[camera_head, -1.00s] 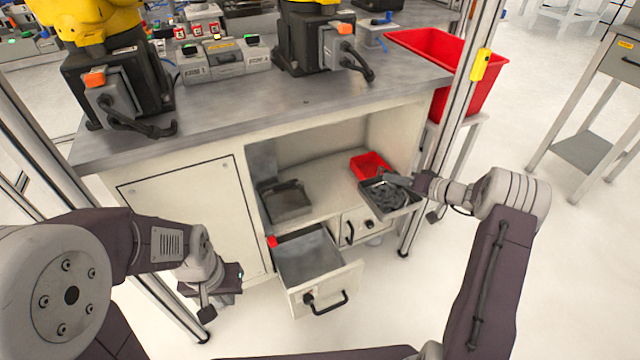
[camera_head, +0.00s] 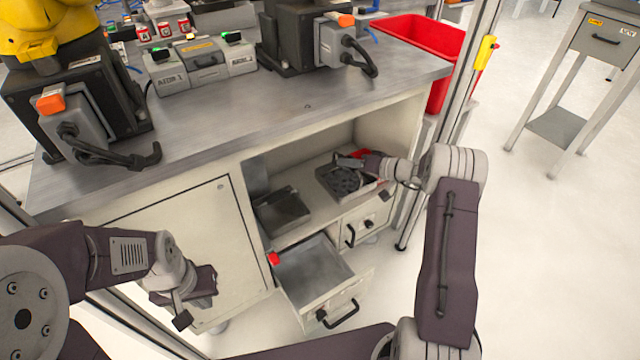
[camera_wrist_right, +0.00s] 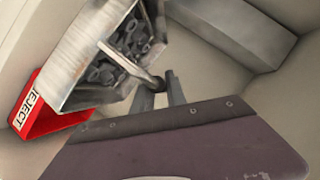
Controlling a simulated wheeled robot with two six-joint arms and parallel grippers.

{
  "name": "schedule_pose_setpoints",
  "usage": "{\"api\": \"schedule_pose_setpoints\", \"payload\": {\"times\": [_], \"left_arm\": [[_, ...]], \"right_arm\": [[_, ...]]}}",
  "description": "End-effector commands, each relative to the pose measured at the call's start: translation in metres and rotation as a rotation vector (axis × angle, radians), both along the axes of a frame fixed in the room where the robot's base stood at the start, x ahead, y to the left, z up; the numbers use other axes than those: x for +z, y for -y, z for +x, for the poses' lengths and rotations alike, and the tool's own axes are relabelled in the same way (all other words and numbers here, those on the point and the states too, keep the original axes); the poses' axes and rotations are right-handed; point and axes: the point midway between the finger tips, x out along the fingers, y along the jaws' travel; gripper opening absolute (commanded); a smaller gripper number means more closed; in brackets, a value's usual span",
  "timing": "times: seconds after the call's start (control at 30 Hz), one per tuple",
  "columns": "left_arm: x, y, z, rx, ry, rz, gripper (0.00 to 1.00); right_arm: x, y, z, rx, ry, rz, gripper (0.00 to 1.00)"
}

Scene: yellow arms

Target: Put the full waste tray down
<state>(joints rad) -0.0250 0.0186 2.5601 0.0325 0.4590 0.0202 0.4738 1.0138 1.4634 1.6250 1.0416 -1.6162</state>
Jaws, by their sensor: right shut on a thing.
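The full waste tray (camera_head: 326,176) is a grey metal tray filled with dark small parts. My right gripper (camera_head: 352,162) is shut on it and holds it inside the cabinet's open bay, over the right part of the shelf. In the right wrist view the tray (camera_wrist_right: 78,78) lies beyond the fingers (camera_wrist_right: 161,90), with a light bar across it. I cannot tell whether its underside touches the shelf (camera_head: 304,180). My left gripper (camera_head: 181,312) hangs before the closed cabinet door, away from the tray; its jaw opening is unclear.
A second grey tray (camera_head: 283,212) stands on the shelf to the left. A red reject bin (camera_wrist_right: 42,112) is beside the full tray, mostly hidden in the head view. An open drawer (camera_head: 312,270) juts out below the shelf. The bench top (camera_head: 250,115) overhangs the bay.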

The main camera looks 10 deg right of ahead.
Motion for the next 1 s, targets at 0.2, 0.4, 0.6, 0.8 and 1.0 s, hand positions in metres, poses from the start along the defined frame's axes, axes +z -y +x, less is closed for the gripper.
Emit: {"api": "schedule_pose_setpoints", "payload": {"times": [0.2, 0.4, 0.6, 0.8, 1.0], "left_arm": [[-0.026, 0.000, 0.000, 0.000, 0.000, 0.000, 0.00], [-0.031, 0.000, 0.000, 0.000, 0.000, 0.000, 0.00], [-0.036, 0.000, 0.000, 0.000, 0.000, 0.000, 0.00], [-0.054, 0.000, 0.000, 0.000, 0.000, 0.000, 0.00], [-0.051, 0.000, 0.000, 0.000, 0.000, 0.000, 0.00]], "right_arm": [[-0.037, -0.046, 0.032, 0.004, 0.003, 0.001, 0.00], [-0.046, -0.062, 0.045, 0.000, 0.003, 0.000, 0.00], [-0.054, -0.063, 0.045, -0.001, 0.003, 0.001, 0.00], [-0.087, -0.063, 0.045, 0.000, 0.002, 0.000, 0.00], [-0.087, -0.063, 0.044, -0.001, -0.001, -0.001, 0.20]]}}
